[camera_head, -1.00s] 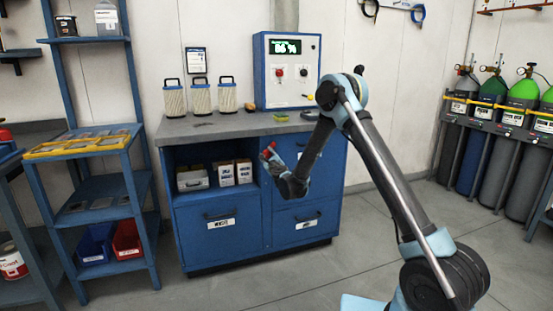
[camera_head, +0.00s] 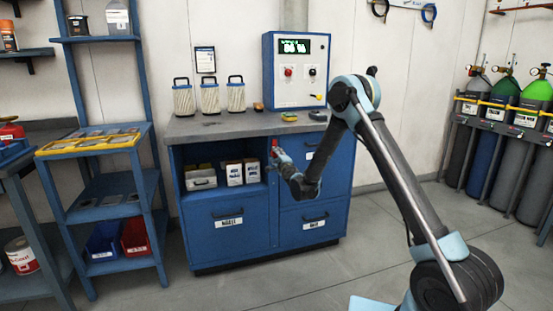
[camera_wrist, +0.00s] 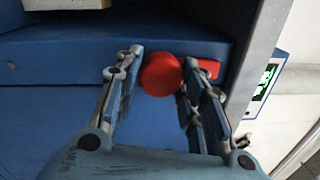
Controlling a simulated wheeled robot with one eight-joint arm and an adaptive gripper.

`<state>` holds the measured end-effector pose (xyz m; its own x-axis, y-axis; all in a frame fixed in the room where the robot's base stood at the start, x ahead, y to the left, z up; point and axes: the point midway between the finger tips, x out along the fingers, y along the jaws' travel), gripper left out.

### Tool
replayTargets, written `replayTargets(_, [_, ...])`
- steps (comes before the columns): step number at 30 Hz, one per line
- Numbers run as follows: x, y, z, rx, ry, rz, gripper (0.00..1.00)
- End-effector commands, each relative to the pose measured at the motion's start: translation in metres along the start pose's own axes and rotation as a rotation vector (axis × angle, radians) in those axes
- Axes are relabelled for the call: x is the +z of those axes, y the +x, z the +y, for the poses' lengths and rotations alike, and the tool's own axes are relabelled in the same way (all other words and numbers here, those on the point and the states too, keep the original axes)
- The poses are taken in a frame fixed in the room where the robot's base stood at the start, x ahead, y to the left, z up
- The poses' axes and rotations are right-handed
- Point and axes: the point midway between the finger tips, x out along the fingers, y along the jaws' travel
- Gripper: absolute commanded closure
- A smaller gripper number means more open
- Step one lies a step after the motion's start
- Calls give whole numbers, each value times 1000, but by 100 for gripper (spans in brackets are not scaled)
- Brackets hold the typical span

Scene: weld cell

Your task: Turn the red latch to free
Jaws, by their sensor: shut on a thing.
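The red latch shows in the wrist view as a round red knob (camera_wrist: 160,74) between my two fingers, with a flat red part sticking out to the right behind the right finger. My gripper (camera_wrist: 162,62) is shut on the round red part, one finger on each side. In the head view the red latch (camera_head: 275,143) is a small red spot on the front of the blue cabinet (camera_head: 233,255), just right of its open shelf. My gripper (camera_head: 278,154) is at it there, small and partly merged with it. The latch's exact angle is hard to tell.
The grey countertop (camera_head: 225,126) lies above my gripper, with three canisters (camera_head: 210,97) and a blue control box (camera_head: 296,70) on it. Boxes (camera_head: 233,172) stand on the open shelf beside my gripper. A blue rack (camera_head: 110,205) is at left. Floor in front is clear.

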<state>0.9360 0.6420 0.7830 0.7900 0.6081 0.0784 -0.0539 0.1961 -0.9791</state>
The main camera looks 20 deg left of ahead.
Motion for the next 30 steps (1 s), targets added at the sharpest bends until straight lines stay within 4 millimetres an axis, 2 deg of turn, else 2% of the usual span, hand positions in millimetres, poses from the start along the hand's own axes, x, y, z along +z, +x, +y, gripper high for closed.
replayTargets(1, [4, -5, 3, 6, -12, -10, 100])
replayTargets(19, [5, -4, 3, 6, -47, -13, 100])
replayTargets(20, [5, -4, 3, 6, -47, -13, 57])
replayTargets(21, [5, -4, 3, 6, -47, -13, 48])
replayTargets(22, [5, -4, 3, 6, -47, -13, 43])
replayTargets(30, [2, -2, 2, 3, -47, -8, 43])
